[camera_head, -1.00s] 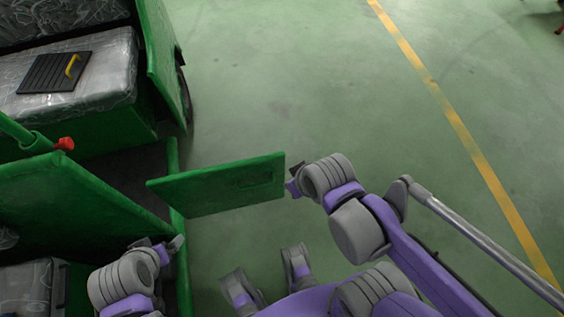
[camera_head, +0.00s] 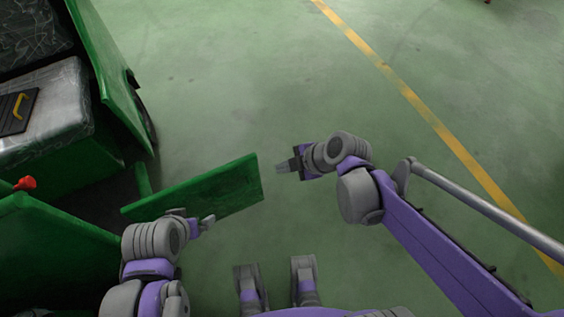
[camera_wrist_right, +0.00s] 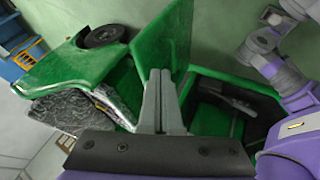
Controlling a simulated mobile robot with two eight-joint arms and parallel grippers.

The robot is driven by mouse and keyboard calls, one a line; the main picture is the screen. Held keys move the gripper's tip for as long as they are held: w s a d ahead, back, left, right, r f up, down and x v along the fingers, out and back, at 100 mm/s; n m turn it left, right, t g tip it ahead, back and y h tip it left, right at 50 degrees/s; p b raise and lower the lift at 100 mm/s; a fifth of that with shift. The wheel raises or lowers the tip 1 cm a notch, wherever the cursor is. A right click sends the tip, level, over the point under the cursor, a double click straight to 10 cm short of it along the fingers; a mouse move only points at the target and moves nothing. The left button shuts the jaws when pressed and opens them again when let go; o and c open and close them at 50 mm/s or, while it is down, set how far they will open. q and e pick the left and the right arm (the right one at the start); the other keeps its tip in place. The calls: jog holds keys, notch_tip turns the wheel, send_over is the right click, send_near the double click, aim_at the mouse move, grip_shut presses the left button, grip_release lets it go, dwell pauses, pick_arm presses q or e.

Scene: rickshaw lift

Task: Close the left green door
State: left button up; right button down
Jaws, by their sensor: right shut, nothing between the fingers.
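The left green door (camera_head: 228,188) is a flat panel standing open, jutting out from the green cart into the room. My right gripper (camera_head: 282,167) is just right of the door's free end, with a small gap in the head view. Its fingers are shut and empty. In the right wrist view the shut fingers (camera_wrist_right: 161,104) point at the upright green door panel (camera_wrist_right: 166,38). My left gripper (camera_head: 205,221) overlaps the door's near face in the head view; contact and its finger opening cannot be told. The door's hinge side is partly hidden.
The green cart (camera_head: 118,85) fills the left side, with a plastic-wrapped load (camera_head: 60,110) and a red knob (camera_head: 25,184). The green floor (camera_head: 260,80) to the right is clear, with a yellow line (camera_head: 420,105). An open dark compartment (camera_wrist_right: 222,105) shows in the wrist view.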

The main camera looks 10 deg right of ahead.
jog(key=b, duration=0.3)
send_near(252, 163)
notch_tip(252, 163, down, 4)
jog(key=s+a, duration=0.1)
jog(key=s, duration=0.1)
jog(key=shift+w+a+r, duration=0.1)
jog(key=shift+w+a, duration=0.2)
jog(key=shift+w, duration=0.6)
jog(key=shift+w+a+r, duration=0.1)
jog(key=shift+w+a, duration=0.2)
jog(key=shift+w, duration=0.6)
